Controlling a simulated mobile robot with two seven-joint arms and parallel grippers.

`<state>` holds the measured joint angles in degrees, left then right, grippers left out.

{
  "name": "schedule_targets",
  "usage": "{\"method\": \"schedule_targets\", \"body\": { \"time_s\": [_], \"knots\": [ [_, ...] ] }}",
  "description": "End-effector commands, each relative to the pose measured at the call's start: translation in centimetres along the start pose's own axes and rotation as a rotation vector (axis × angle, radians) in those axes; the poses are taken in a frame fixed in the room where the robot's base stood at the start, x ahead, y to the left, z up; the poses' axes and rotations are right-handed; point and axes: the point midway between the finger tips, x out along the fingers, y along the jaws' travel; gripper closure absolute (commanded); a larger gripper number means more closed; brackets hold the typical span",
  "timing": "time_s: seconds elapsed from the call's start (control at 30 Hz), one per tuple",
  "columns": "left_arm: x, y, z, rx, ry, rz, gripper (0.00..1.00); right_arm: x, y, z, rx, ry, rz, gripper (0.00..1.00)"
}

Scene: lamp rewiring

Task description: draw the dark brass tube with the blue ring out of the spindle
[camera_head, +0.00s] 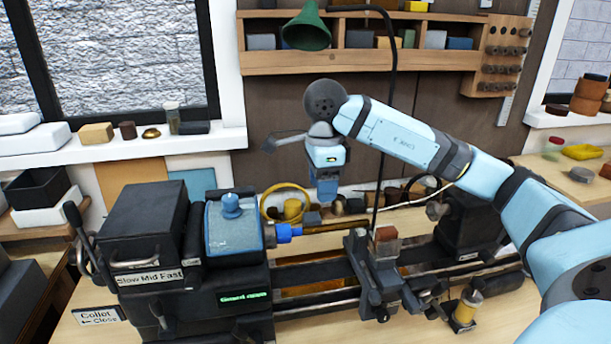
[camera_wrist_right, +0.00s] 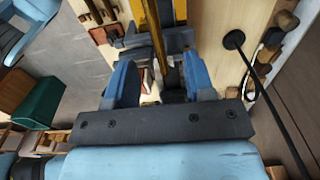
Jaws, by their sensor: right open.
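The dark brass tube (camera_head: 330,227) lies level, running right from the spindle nose (camera_head: 269,235) of the headstock. Its blue ring (camera_head: 285,232) sits close against the nose; the tube's left part inside the spindle is hidden. My right gripper (camera_head: 327,198) points down just above the tube, to the right of the ring. In the right wrist view, my right gripper (camera_wrist_right: 159,82) is open, and a brass-coloured length that looks like the tube (camera_wrist_right: 157,42) shows between its fingers. I cannot tell if the fingers touch it. My left gripper is not in view.
The tool post (camera_head: 385,245) stands on the bed to the right, with the tailstock (camera_head: 466,222) beyond. A green lamp shade (camera_head: 307,28) hangs before the wall shelf (camera_head: 350,62). A thin black stand rises behind the bed. Small parts line the bench behind.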

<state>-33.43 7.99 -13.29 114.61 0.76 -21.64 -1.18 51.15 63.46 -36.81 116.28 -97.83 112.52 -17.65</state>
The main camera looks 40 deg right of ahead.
Motion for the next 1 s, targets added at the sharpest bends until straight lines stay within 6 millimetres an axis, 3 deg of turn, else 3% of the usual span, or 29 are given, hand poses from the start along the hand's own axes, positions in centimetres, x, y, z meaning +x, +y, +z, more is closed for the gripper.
{"method": "schedule_targets", "body": {
  "time_s": [0.2, 0.8, 1.0],
  "knots": [
    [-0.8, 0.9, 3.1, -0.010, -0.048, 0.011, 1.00, 1.0, 0.0, 0.0, 0.000, 0.001, 0.001, 0.51],
    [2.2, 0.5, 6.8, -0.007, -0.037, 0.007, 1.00, 7.9, 0.0, 0.1, -0.001, -0.001, 0.001, 0.51],
    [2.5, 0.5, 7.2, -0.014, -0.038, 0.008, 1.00, 9.1, 0.0, 0.1, -0.001, -0.002, 0.001, 0.51]
  ]
}}
